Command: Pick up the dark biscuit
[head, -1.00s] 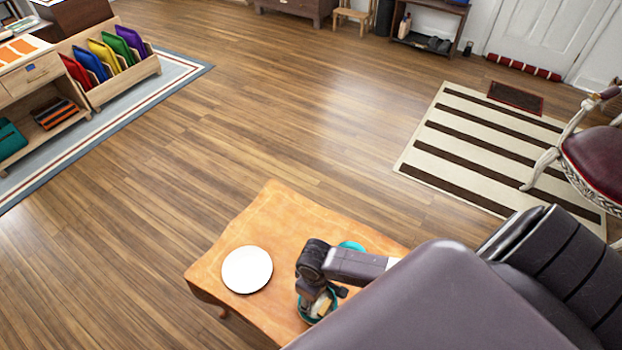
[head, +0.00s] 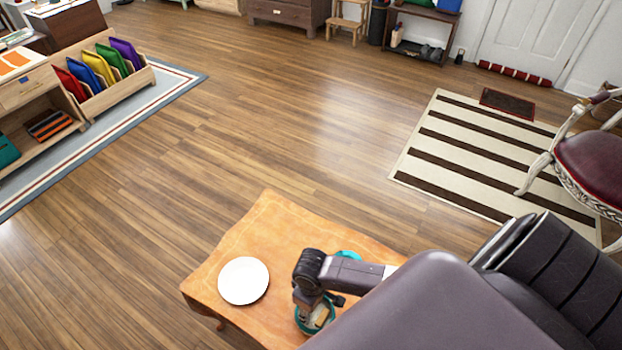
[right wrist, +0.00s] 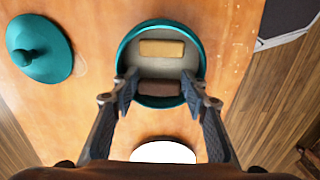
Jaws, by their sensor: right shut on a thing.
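The dark biscuit (right wrist: 160,88) lies in a round teal tin (right wrist: 126,50), at the side nearer my wrist. The tin (head: 299,324) is partly hidden by my arm in the head view. My right gripper (right wrist: 160,91) reaches into the tin, with one finger at each end of the dark biscuit, and is shut on it. The biscuit still appears within the tin's rim. A pale biscuit (right wrist: 162,48) lies beside it, farther from my wrist, untouched. My left gripper is not in view.
A teal lid with a knob (right wrist: 40,50) lies on the wooden table (head: 268,222) beside the tin. A white plate (head: 243,280) stands to the left of the tin in the head view and looks empty. The floor beyond is open.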

